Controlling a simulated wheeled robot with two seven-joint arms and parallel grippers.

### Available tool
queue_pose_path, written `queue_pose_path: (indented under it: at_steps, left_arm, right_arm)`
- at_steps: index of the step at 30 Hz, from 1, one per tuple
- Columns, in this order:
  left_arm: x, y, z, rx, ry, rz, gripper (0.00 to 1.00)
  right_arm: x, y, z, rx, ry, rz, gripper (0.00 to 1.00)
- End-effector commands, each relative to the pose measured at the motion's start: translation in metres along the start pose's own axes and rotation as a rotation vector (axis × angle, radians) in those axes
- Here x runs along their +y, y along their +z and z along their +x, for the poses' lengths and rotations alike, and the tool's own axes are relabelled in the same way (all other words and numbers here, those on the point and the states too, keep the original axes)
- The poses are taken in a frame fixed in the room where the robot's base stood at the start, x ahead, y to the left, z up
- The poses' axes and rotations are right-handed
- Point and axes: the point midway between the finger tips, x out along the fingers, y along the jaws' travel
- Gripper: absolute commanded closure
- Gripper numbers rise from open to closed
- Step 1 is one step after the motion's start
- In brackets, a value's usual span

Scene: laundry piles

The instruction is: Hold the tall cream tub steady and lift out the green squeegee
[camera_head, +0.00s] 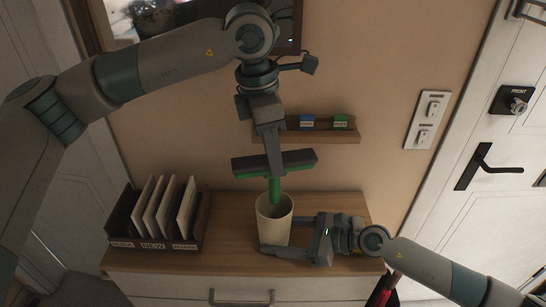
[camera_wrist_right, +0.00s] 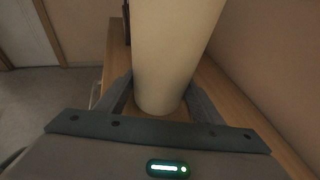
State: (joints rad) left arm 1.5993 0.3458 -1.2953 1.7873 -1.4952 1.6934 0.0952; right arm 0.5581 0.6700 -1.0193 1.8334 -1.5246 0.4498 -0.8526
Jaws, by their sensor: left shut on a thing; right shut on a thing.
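The tall cream tub (camera_head: 274,226) stands upright on the wooden cabinet top. It also fills the middle of the right wrist view (camera_wrist_right: 172,55). My right gripper (camera_head: 285,236) is shut on the tub from the right, with one finger on each side in the right wrist view (camera_wrist_right: 160,98). The green squeegee (camera_head: 275,188) is upright, its dark, green-edged head above the tub and its green handle running down into the mouth. The handle's lower end is hidden inside the tub. My left gripper (camera_head: 271,148) is shut on the squeegee head from above.
A wooden sorter (camera_head: 196,240) with labelled slots and several upright pale cards stands on the cabinet top (camera_head: 232,210), left of the tub. A small wall shelf (camera_head: 340,136) holds a blue and a green item behind. A white door with black handle (camera_head: 482,163) is at right.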

Motion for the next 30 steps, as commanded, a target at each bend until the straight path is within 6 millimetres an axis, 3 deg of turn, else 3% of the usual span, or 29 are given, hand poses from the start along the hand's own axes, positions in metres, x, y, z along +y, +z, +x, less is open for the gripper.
queue_pose_path:
  at_steps: [6, 7, 9, 10, 22, 30]
  left_arm:
    - [0.0, 0.0, 0.0, 0.0, 0.0, 0.0, 0.95]
    - [0.0, 0.0, 0.0, 0.0, 0.0, 0.0, 0.95]
    - [0.0, 0.0, 0.0, 0.0, 0.0, 0.0, 0.95]
    - [0.0, 0.0, 0.0, 0.0, 0.0, 0.0, 0.95]
    - [0.0, 0.0, 0.0, 0.0, 0.0, 0.0, 0.95]
    - [0.0, 0.0, 0.0, 0.0, 0.001, 0.0, 0.95]
  right_arm:
    - [0.0, 0.0, 0.0, 0.0, 0.0, 0.0, 0.51]
    - [0.0, 0.0, 0.0, 0.0, 0.0, 0.0, 0.36]
    - [0.0, 0.0, 0.0, 0.0, 0.0, 0.0, 0.2]
    - [0.0, 0.0, 0.0, 0.0, 0.0, 0.0, 0.17]
    - [0.0, 0.0, -0.003, 0.0, 0.0, 0.0, 0.17]
    - [-0.001, -0.001, -0.031, 0.002, -0.002, -0.001, 0.17]
